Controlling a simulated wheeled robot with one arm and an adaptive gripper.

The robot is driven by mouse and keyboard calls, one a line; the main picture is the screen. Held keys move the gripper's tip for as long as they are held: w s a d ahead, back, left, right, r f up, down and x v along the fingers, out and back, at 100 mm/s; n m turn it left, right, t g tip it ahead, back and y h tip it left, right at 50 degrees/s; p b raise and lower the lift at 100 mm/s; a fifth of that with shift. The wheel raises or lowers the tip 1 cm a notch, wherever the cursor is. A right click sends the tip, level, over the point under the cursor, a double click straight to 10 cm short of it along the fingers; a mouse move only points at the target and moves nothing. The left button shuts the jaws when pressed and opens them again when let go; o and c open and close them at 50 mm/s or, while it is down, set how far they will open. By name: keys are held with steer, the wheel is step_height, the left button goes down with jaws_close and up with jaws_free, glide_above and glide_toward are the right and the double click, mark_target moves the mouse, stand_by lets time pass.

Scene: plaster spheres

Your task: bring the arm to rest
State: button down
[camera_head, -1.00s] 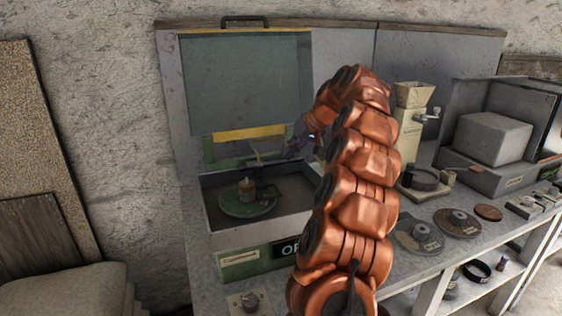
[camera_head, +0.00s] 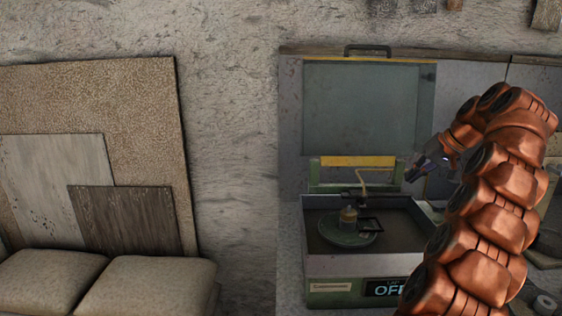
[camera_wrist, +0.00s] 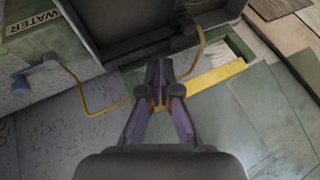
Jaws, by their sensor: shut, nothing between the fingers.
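My copper-coloured arm rises on the right of the head view and bends over to the left at its top. My gripper (camera_head: 422,167) is at its end, by the right edge of the raised lid of a green-grey machine. In the wrist view my gripper (camera_wrist: 160,70) is shut, with its fingertips together and nothing between them. The machine's yellow bar (camera_wrist: 216,78) and its open box lie beyond the fingers.
The machine's open box (camera_head: 322,264) holds a round plate (camera_head: 345,232) with a small brass part on it. Its lid (camera_head: 365,105) stands raised. Boards (camera_head: 130,215) lean on the wall at left, behind cushions (camera_head: 155,285). The wall between is bare.

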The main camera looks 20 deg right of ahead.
steer(key=w+a+r+n+g+y+p, duration=0.1)
steer(key=a+n+g+y, duration=0.1)
steer(key=a, duration=1.4)
steer(key=s+a+f+n+g+p, duration=0.15)
steer(key=s+a, duration=0.25)
steer(key=a, duration=0.4)
steer(key=s+a+f+g, duration=0.15)
steer(key=s+a, duration=0.25)
steer(key=a, duration=0.4)
steer(key=s+a+f+g+h, duration=0.1)
steer(key=s+a+f, duration=0.2)
steer(key=s, duration=0.3)
steer(key=s+a+f+g+h, duration=0.1)
steer(key=s+a+f, duration=0.2)
steer(key=s+a, duration=0.15)
steer(key=s+f+h+p, duration=0.1)
steer(key=s+f, duration=0.3)
steer(key=s, duration=0.4)
steer(key=s+d+f+g+h, duration=0.1)
steer(key=s+f, duration=0.3)
steer(key=s, duration=0.5)
steer(key=shift+s+f+n+h+p, duration=0.2)
steer(key=shift+f+n+h+p, duration=0.15)
steer(key=shift+n+h, duration=0.1)
